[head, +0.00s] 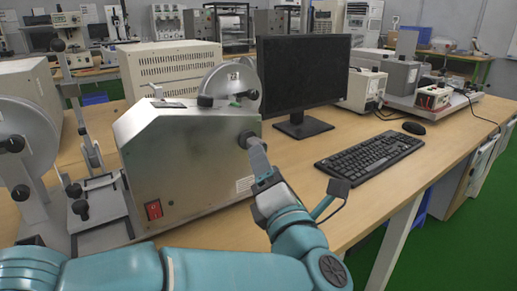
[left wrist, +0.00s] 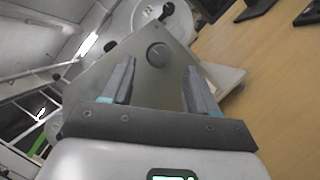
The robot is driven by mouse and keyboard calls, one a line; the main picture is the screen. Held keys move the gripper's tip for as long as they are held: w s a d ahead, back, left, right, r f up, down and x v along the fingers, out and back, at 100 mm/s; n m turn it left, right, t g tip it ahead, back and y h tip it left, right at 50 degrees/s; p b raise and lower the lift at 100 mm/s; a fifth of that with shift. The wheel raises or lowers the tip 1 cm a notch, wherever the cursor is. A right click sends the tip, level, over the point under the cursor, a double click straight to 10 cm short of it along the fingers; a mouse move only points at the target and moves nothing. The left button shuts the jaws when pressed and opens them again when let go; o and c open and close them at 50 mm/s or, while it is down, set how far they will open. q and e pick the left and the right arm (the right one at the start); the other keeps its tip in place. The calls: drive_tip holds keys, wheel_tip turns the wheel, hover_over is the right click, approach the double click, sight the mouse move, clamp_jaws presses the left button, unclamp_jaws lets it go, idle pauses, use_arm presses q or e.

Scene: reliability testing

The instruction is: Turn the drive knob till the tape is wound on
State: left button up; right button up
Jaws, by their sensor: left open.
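A metal machine box (head: 190,160) with a slanted top stands on the wooden table. A large pale reel (head: 228,82) shows behind the box, and another disc (head: 22,135) stands at the left. I cannot make out the tape.
A monitor (head: 303,80), keyboard (head: 371,158) and mouse (head: 414,128) stand right of the machine. A red switch (head: 153,210) is on the box front. Grey instruments (head: 395,75) stand farther back. The table in front of the keyboard is bare.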

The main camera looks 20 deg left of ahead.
use_arm(q)
drive_tip(key=x, duration=0.6)
drive_tip(key=shift+w, duration=0.15)
drive_tip(key=c, duration=1)
